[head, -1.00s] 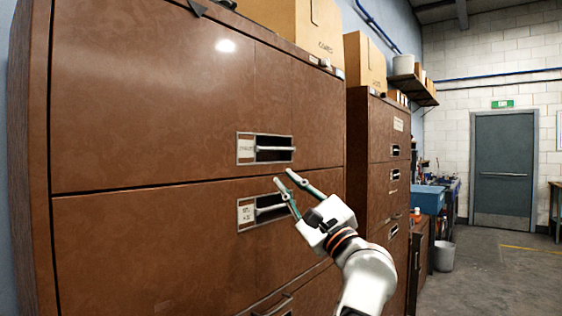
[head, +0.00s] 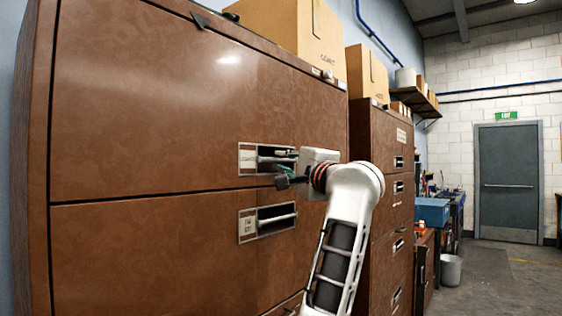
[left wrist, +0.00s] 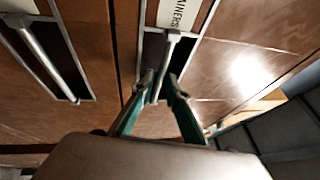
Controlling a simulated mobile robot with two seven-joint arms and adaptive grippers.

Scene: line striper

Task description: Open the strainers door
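The brown cabinet's upper door (head: 150,100) is closed. Its label (head: 247,158) is too small to read in the head view; in the left wrist view, part of the label (left wrist: 178,14) reads like "NNERS". Beside it, a metal bar handle (head: 272,159) crosses a dark recess. My left gripper (head: 284,172) is at the right end of this handle. In the left wrist view my left gripper (left wrist: 160,84) has its fingertips apart, one on each side of the handle bar (left wrist: 168,55), with a small gap visible. My right gripper is not in view.
A lower door (head: 150,245) with a similar handle (head: 270,222) lies just below. A second brown cabinet (head: 375,140) stands to the right. Cardboard boxes (head: 300,35) sit on top. Open floor (head: 490,285) lies at the right, towards a grey exit door (head: 508,180).

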